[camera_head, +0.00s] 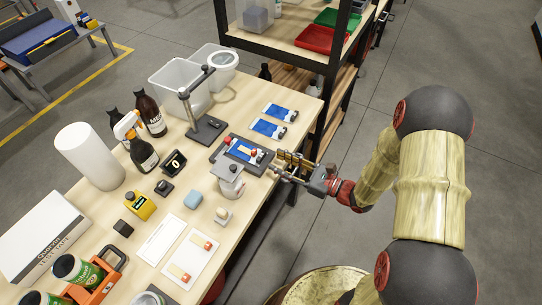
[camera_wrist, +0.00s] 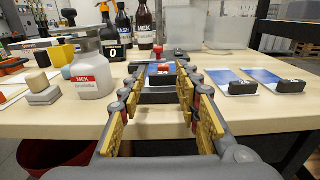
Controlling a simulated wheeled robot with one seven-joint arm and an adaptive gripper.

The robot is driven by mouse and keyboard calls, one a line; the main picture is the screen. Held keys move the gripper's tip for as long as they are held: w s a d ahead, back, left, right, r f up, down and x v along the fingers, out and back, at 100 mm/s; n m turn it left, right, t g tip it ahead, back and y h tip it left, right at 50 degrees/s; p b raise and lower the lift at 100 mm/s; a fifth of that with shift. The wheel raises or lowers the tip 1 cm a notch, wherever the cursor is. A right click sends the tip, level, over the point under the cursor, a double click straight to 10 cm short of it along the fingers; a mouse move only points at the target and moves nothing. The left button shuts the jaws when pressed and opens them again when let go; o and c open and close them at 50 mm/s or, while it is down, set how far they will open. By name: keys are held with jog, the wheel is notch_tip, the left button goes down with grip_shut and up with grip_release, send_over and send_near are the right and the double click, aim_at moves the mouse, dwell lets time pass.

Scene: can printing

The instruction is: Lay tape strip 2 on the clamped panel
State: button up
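The clamped panel (camera_head: 243,148), blue and white, lies in a dark fixture (camera_head: 222,157) near the table's right edge. Small red and white pieces show on or beside it; I cannot tell whether one is tape. A white sheet (camera_head: 187,265) nearer the front carries two tan strips with red ends, an upper one (camera_head: 201,242) and a lower one (camera_head: 179,272); no number is readable. My gripper (camera_head: 280,163) is just off the table edge, right of the fixture. In the wrist view my gripper (camera_wrist: 155,100) is open and empty, with a red piece (camera_wrist: 164,67) beyond its fingers.
A white MEK bottle (camera_head: 231,181) stands close in front of the fixture. A stand with a post (camera_head: 205,130) is behind it. Two blue panels (camera_head: 268,127) (camera_head: 280,112) with dark blocks lie farther back. A shelf rack (camera_head: 333,75) rises beyond the table.

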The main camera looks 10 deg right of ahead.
jog(key=s+a+r+n+g+h, duration=0.2)
jog(key=s+a+r+n+g, duration=0.5)
jog(key=s+r+n+g, duration=0.55)
jog(key=s+d+r+n+t+h, duration=0.3)
jog(key=s+d+r+n+h, duration=0.1)
jog(key=d+n+h, duration=0.2)
jog(key=s+d+r+n+t+h, duration=0.4)
jog(key=d+r+n+h, duration=0.1)
jog(key=d+n+h, duration=0.1)
jog(key=shift+d+n, duration=0.55)
jog(key=shift+d, duration=0.65)
jog(key=shift+r, duration=0.1)
